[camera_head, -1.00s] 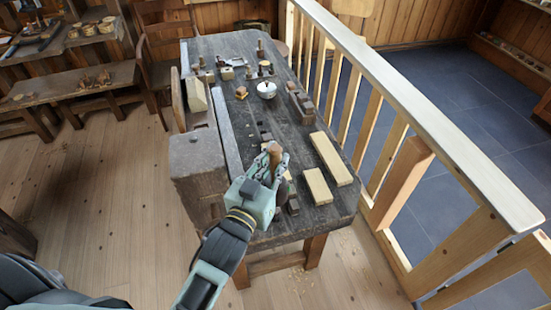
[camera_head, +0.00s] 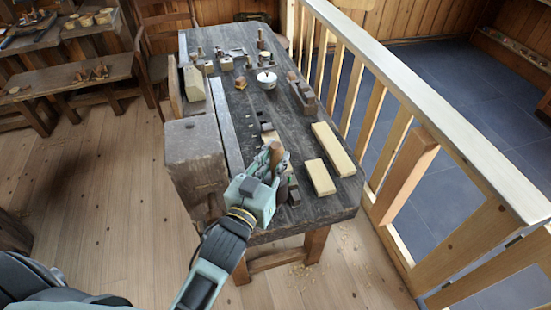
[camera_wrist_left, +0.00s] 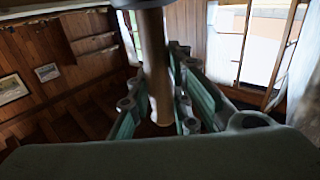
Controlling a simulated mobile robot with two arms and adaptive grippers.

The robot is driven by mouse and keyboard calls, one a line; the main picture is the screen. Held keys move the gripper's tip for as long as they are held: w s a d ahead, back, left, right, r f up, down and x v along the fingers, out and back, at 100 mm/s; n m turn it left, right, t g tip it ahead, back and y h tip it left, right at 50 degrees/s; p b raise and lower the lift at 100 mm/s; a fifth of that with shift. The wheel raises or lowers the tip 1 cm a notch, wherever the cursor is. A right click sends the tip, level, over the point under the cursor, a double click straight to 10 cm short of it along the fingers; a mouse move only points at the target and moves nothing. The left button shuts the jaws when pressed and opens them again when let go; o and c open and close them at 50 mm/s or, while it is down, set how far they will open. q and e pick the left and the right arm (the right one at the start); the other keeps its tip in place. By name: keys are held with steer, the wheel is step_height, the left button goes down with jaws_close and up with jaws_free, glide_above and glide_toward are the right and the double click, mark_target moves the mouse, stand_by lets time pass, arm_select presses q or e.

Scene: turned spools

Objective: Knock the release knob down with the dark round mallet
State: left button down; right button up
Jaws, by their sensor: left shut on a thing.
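My left gripper (camera_head: 272,168) is shut on the mallet, over the near end of the dark workbench (camera_head: 291,118). The mallet's brown wooden handle (camera_head: 276,151) sticks up between the fingers. In the left wrist view the handle (camera_wrist_left: 159,80) runs between the green-grey fingers (camera_wrist_left: 165,103), with a dark round part (camera_wrist_left: 142,3) at the top edge, mostly cut off. In the head view the mallet's head is largely hidden by the gripper. I cannot tell which small piece on the bench is the release knob. My right gripper is not in view.
Two pale planks (camera_head: 333,149) lie right of the gripper. A white lidded pot (camera_head: 266,79) and a small brown-orange block (camera_head: 240,83) stand farther back, with several wooden pieces behind. A big block (camera_head: 194,140) adjoins the left side. A railing (camera_head: 430,120) runs along the right.

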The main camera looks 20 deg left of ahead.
arm_select(q)
steer(key=shift+f+b, duration=1.2)
steer(key=shift+f, duration=0.65)
step_height(320, 180, up, 4)
steer(key=p, duration=0.4)
steer(key=shift+f, duration=0.35)
